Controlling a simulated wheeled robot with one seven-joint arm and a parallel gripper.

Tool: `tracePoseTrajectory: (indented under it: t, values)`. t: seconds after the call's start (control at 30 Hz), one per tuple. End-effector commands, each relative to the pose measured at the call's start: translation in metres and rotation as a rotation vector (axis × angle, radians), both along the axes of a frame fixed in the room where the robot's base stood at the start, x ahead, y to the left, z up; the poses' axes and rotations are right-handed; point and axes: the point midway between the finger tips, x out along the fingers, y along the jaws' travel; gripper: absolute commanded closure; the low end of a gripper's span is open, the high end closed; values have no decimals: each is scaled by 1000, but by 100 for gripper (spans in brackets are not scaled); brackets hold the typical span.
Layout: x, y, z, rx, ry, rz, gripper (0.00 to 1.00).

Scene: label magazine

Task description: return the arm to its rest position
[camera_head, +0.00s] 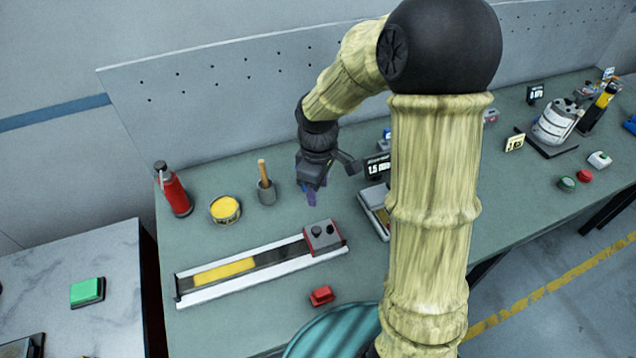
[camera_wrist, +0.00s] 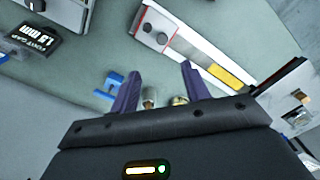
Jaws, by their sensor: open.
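My gripper (camera_head: 313,194) hangs over the back part of the green bench, its purple fingers pointing down. In the wrist view the two fingers (camera_wrist: 160,85) stand apart with nothing held between them. The label magazine (camera_head: 226,270) lies on the bench below and to the left of the gripper, a long pale rail with a yellow strip and a grey-and-red block (camera_head: 322,237) at its right end. It also shows in the wrist view (camera_wrist: 190,50), beyond the fingers. My arm is bent, raised above the bench, and hides part of the bench behind it.
A red bottle (camera_head: 173,190), a yellow-topped tin (camera_head: 225,209) and a grey cup (camera_head: 266,192) with a wooden handle stand left of the gripper. A black display (camera_head: 378,168) is close on its right. A red block (camera_head: 321,295) lies in front. A perforated panel (camera_head: 240,100) rises behind.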

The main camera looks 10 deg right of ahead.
Motion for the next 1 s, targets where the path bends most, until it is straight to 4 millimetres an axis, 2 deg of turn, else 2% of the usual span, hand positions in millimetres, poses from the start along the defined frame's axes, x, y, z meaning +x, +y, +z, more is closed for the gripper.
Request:
tracePoseTrajectory:
  t: [0.2, 0.73, 0.87, 1.0]
  values:
    - [0, 0, 15, 0, 0, 1, 53]
    - [-4, -1, 15, -1, -3, -21, 53]
    - [-20, -6, 15, -3, -36, -153, 53]
    - [-54, -18, 15, 17, -105, -438, 53]
